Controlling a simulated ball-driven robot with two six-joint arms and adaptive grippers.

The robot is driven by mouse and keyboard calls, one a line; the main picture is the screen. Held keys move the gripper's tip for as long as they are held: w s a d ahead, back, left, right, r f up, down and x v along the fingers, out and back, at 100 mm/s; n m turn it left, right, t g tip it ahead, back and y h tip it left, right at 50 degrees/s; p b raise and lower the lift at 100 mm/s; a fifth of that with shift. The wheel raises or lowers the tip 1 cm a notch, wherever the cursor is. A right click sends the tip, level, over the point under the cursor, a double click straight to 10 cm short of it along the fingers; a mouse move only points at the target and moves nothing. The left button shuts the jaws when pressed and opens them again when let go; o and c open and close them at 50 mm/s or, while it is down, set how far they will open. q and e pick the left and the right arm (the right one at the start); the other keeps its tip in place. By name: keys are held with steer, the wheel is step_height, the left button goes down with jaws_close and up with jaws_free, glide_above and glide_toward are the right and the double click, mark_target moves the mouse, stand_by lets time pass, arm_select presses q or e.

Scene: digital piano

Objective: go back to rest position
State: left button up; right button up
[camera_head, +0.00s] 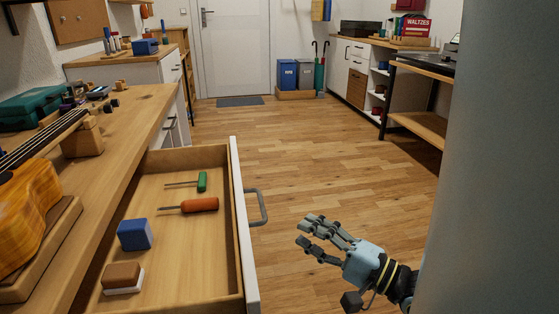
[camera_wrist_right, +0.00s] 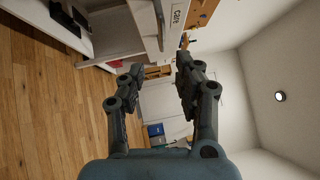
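My right gripper (camera_head: 304,232) is in the lower right of the head view, over the wooden floor and to the right of an open drawer. Its fingers point left and stand apart, with nothing between them. The right wrist view also shows the gripper (camera_wrist_right: 159,68) open and empty, with the room behind it turned on its side. The drawer's grey handle (camera_head: 260,206) is up and left of the gripper, with a gap between them. My left gripper is in neither view.
The open drawer (camera_head: 239,230) holds a green screwdriver (camera_head: 202,182), an orange one (camera_head: 200,205), a blue block (camera_head: 135,234) and a brown-and-white block (camera_head: 122,278). A violin-like instrument (camera_head: 28,212) lies on the workbench at left. The floor (camera_head: 320,160) ahead is clear.

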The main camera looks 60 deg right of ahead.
stand_by(0.5)
steer(key=s+a+f+n+g+p, duration=0.1)
steer(key=a+f+n+g+p, duration=0.25)
steer(key=f, duration=0.55)
steer(key=s+a+f+n+g+p, duration=0.1)
steer(key=a+f+n+g+p, duration=0.3)
steer(key=f, duration=0.6)
steer(key=s+a+f+n+g, duration=0.2)
steer(key=s+f+n+g, duration=0.3)
steer(key=s, duration=0.6)
steer(key=s+a+f+n+g, duration=0.2)
steer(key=s+f+n+g, duration=0.4)
steer(key=s, duration=0.6)
steer(key=shift+s+f+n, duration=0.2)
steer(key=shift+f+n, duration=0.2)
steer(key=shift+n, duration=0.65)
